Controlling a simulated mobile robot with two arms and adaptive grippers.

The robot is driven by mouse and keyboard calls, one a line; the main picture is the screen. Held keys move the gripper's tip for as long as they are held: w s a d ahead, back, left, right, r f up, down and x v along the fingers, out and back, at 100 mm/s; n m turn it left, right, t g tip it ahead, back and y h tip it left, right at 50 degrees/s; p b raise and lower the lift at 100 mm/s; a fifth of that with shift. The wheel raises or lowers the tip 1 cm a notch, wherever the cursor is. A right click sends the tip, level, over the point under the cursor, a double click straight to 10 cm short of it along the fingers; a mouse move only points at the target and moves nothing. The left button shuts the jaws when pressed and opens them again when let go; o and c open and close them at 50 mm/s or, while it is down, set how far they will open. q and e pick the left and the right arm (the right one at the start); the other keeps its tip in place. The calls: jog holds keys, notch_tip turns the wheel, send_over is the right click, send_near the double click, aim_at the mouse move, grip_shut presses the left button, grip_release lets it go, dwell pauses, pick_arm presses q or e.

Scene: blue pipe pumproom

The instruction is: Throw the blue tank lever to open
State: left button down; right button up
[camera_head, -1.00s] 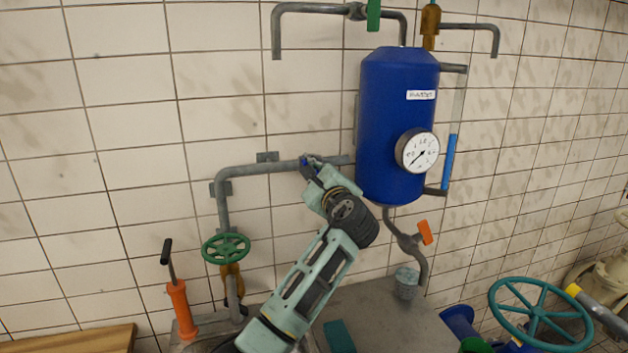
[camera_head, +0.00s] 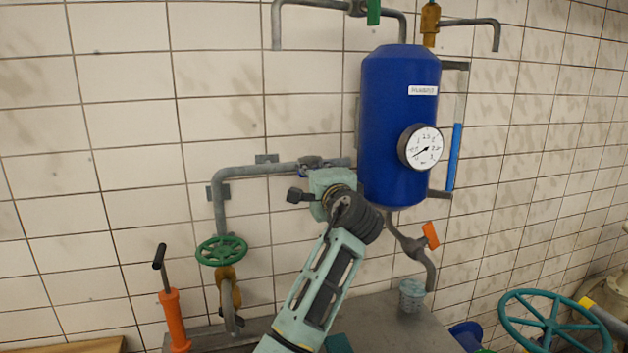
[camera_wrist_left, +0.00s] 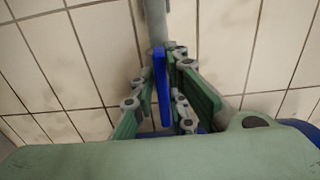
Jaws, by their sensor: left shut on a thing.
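The blue tank (camera_head: 398,130) hangs on the tiled wall, with a white label and a round gauge (camera_head: 420,147). A grey pipe (camera_head: 255,169) runs into its left side. A blue lever (camera_wrist_left: 161,88) shows end-on in the left wrist view, between the green-padded fingers of my left gripper (camera_wrist_left: 166,62), which is shut on it. In the head view my left gripper (camera_head: 313,174) is at the pipe just left of the tank and hides most of the lever. The exact lever angle is hard to tell. My right gripper is not in view.
An orange-handled valve (camera_head: 430,235) sits below the tank over a small grey bucket (camera_head: 412,294). A green handwheel (camera_head: 221,250) and an orange pump (camera_head: 174,318) are at lower left. A large teal wheel (camera_head: 555,327) is at lower right. The wall left of the pipe is clear.

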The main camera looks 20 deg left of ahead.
pick_arm(q)
jog(key=shift+r, duration=0.25)
dwell(0.3)
jog(key=c, duration=1.8)
grip_release()
jog(key=shift+c, duration=0.2)
jog(key=shift+s, duration=0.1)
jog(key=shift+d+f, duration=0.1)
jog(key=shift+f, duration=0.05)
jog(key=shift+s+d, duration=0.15)
jog(key=shift+s, duration=0.1)
jog(key=v, duration=1.1)
jog(key=shift+s, duration=0.15)
jog(key=shift+d, duration=0.1)
